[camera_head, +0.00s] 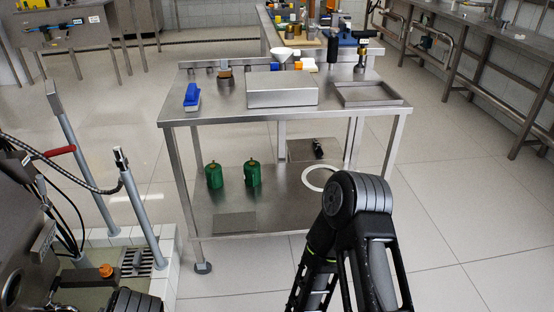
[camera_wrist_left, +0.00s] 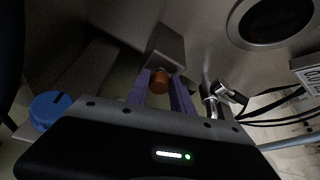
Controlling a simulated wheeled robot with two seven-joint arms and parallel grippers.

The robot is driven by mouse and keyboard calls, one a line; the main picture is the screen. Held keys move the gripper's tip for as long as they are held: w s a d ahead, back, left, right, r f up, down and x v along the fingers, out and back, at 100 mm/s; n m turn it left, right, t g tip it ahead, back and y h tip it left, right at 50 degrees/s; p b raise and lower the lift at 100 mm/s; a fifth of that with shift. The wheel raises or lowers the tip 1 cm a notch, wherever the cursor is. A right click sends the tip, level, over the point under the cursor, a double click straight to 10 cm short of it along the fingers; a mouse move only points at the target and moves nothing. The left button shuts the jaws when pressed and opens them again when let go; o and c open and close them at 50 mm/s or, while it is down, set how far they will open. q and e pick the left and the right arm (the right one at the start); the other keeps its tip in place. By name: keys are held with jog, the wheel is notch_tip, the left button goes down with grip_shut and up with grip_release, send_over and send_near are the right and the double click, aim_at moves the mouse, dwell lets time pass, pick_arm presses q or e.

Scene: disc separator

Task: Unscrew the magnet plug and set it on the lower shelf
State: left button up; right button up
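In the left wrist view, my left gripper (camera_wrist_left: 160,84) has two purple fingers standing apart. A round orange-brown end (camera_wrist_left: 160,80) shows between the fingertips, beside a grey block; I cannot tell whether the fingers touch it. It may be the magnet plug. In the head view, an orange cap (camera_head: 106,270) shows on the machine at the lower left; I cannot tell if it is the same thing. My left fingers are not seen there. The lower shelf (camera_head: 270,212) of the steel table stands ahead. My right arm is in front of the table, its gripper out of view.
Two green canisters (camera_head: 252,174), a white ring (camera_head: 319,179) and a grey plate (camera_head: 235,222) lie on the lower shelf, with bare room between. A blue knob (camera_wrist_left: 50,108) is left of my left gripper. Grey posts and a red-handled lever (camera_head: 58,151) rise at the left.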

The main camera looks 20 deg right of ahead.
pick_arm(q)
grip_shut()
jog(key=shift+w, duration=0.1)
jog(key=shift+n+t+p, duration=0.8)
jog(key=shift+n+p, duration=0.25)
jog(key=shift+n, duration=0.05)
jog(key=shift+n+t+p, duration=0.8)
jog(key=shift+n+p, duration=0.05)
jog(key=shift+n, duration=0.35)
